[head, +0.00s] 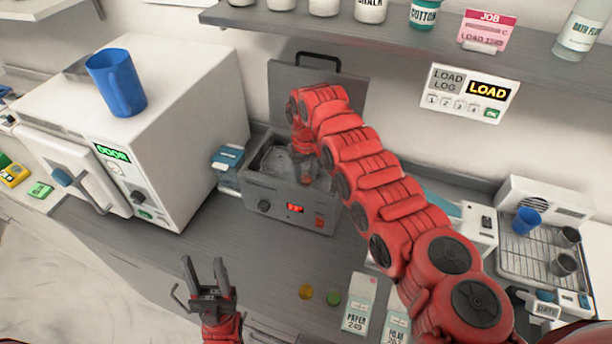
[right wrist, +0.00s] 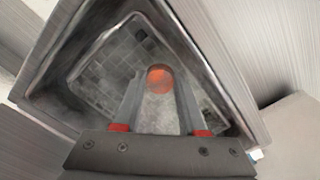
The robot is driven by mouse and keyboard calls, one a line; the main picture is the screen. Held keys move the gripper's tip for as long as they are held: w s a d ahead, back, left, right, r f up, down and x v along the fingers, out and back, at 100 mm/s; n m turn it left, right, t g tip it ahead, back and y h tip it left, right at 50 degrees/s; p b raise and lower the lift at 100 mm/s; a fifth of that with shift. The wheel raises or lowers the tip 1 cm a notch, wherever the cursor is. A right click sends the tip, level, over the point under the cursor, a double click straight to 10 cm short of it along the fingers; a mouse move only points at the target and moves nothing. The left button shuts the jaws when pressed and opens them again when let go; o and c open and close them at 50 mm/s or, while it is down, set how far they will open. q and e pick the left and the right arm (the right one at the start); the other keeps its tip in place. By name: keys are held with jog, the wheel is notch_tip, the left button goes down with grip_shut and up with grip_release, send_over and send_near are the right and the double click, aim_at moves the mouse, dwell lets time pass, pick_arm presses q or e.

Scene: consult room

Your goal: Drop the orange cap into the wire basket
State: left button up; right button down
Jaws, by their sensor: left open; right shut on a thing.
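The orange cap (right wrist: 160,79) is between the fingertips of my right gripper (right wrist: 160,92), which is shut on it. In the head view, the right gripper (head: 304,172) points down into the open top of a grey bath unit (head: 262,190) with a red display. In the right wrist view, a square grid like the wire basket (right wrist: 105,72) lies inside the bath, below the cap. The gap between cap and mesh is hard to judge. My left gripper (head: 206,272) is open and empty above the counter's front.
A white machine (head: 180,130) with a blue cup (head: 116,82) on top stands left. An amber disc (head: 305,291) and a green disc (head: 333,297) lie on the counter, beside paper packets (head: 358,305). A drying rack (head: 535,255) stands right. A shelf overhangs the back.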

aim_at(306, 179)
jog(key=shift+w+f, duration=0.15)
jog(key=shift+f, duration=0.25)
jog(key=c, duration=0.8)
grip_release()
jog(key=shift+o, duration=0.2)
jog(key=shift+r, duration=0.1)
jog(key=shift+r, duration=0.35)
jog(key=shift+r+p, duration=0.45)
jog(key=shift+p, duration=0.2)
jog(key=shift+r+b, duration=0.2)
jog(key=shift+b, duration=0.55)
notch_tip(306, 179, up, 6)
jog(key=b, duration=0.2)
jog(key=shift+b, duration=0.35)
jog(key=shift+r, duration=0.4)
